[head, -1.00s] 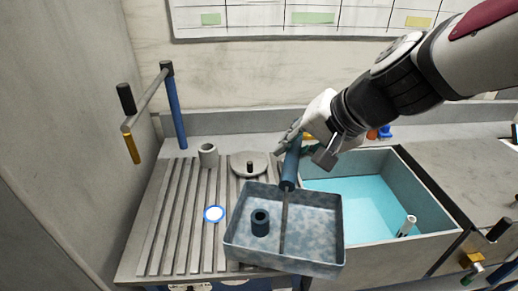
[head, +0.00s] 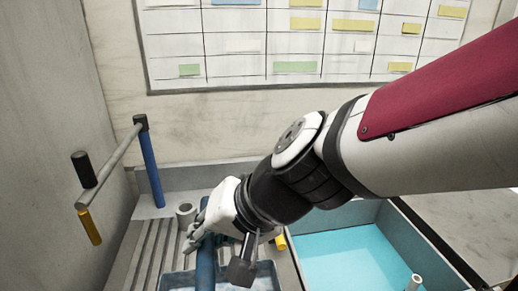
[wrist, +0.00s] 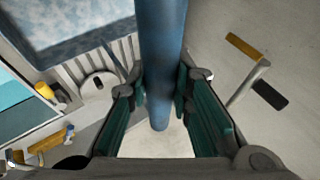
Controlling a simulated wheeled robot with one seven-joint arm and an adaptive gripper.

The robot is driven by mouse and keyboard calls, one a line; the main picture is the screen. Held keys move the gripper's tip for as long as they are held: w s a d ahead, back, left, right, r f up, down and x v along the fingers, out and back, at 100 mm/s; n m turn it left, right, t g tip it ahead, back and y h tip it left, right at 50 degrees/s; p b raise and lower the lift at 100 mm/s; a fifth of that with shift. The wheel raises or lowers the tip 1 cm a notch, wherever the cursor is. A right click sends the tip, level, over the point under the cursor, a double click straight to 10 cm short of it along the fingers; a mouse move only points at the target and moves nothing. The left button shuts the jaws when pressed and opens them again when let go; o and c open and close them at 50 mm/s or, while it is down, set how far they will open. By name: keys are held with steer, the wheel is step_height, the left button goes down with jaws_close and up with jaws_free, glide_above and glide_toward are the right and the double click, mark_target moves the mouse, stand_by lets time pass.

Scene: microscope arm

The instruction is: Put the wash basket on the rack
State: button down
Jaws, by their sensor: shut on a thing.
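The wash basket is a blue-grey speckled tray with a tall blue handle (head: 206,264). In the head view only part of its tray (head: 235,283) shows at the bottom edge. The tray (wrist: 70,22) also fills the wrist view's upper left. My gripper (head: 203,228) is shut on the handle, which passes between its dark green fingers in the wrist view (wrist: 162,82). The ribbed draining surface (head: 150,245), seemingly the rack, lies to the left of and under the basket. The basket's underside is hidden, so I cannot tell whether it touches the ribs.
A blue post (head: 152,170) carries a rail with black (head: 84,170) and yellow (head: 90,227) grips at the left. A sink with turquoise water (head: 370,250) is at the right. A round lid (wrist: 97,86) shows in the wrist view.

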steer(key=w+a+f, duration=0.2)
steer(key=w, duration=0.3)
steer(key=w+a+f, duration=0.2)
steer(key=w, duration=0.3)
steer(key=shift+a+f+p, duration=0.25)
steer(key=shift+a+p, duration=0.1)
steer(key=shift+p, duration=0.05)
steer(key=shift+w, duration=0.1)
steer(key=c, duration=1.4)
jaws_free()
steer(key=shift+f, duration=0.1)
steer(key=shift+c, duration=0.2)
